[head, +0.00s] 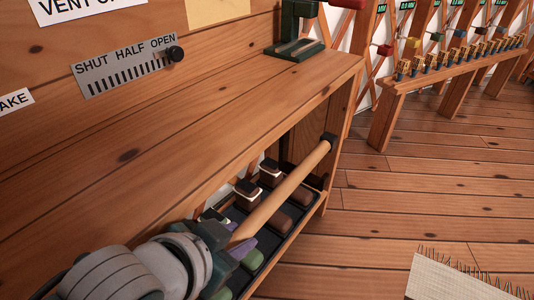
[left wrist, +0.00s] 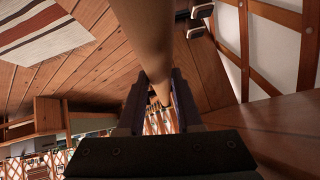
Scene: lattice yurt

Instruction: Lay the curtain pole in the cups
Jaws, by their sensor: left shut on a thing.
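The curtain pole (head: 285,190) is a long, pale wooden rod. It slants from my left gripper (head: 232,240) up and right, along the open front of the wooden bench. A dark piece (head: 328,138) shows at its far end; I cannot tell whether that is a cap or a cup. In the left wrist view the pole (left wrist: 150,40) runs between the two dark fingers of my left gripper (left wrist: 160,98), which is shut on it. I cannot make out the cups for certain. My right gripper is not in view.
The bench top (head: 190,135) is mostly bare, with a green stand (head: 296,45) at its far end. Under it a dark rack (head: 270,238) holds several small things close below the pole. A slider panel (head: 125,70) is behind. A mat (head: 455,280) lies on open floor.

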